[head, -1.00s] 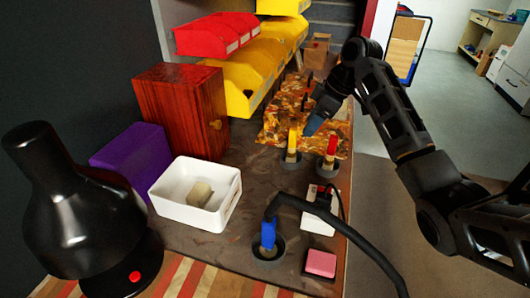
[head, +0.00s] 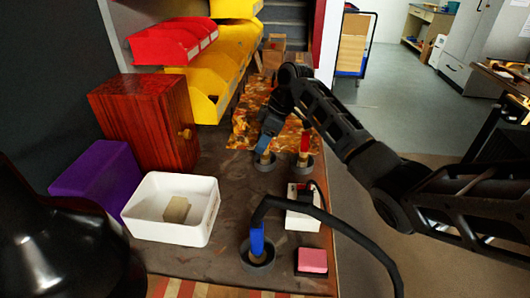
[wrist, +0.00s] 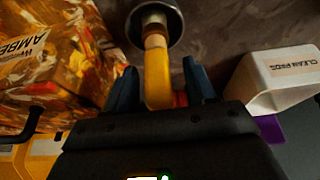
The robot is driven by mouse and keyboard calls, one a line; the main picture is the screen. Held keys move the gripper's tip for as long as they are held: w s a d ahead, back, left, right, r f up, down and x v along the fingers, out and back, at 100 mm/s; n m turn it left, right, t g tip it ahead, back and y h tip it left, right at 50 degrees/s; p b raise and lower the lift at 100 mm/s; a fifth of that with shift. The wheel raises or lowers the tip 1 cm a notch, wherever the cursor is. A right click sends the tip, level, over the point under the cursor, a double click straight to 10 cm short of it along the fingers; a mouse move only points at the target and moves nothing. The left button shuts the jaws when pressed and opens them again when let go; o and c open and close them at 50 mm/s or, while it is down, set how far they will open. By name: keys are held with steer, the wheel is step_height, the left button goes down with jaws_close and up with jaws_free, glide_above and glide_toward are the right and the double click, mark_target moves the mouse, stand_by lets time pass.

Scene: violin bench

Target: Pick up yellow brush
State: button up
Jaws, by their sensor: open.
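The yellow brush (wrist: 157,75) stands in a round grey holder (wrist: 172,33) on the bench. In the head view, only the lower part of the brush (head: 266,157) shows below my gripper. My gripper (head: 268,136) is at the brush with its blue fingers pointing down. In the wrist view, my gripper (wrist: 158,84) is open, with one finger on each side of the yellow handle. I cannot tell whether either finger touches it.
A red brush (head: 304,143) stands in a holder close to the right. A white tray (head: 150,230) and yellow bins (head: 205,88) stand left.

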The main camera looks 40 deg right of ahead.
steer(key=shift+f, duration=0.2)
jaws_close()
stand_by(0.4)
steer(key=shift+r, duration=0.1)
step_height(320, 180, up, 10)
stand_by(0.4)
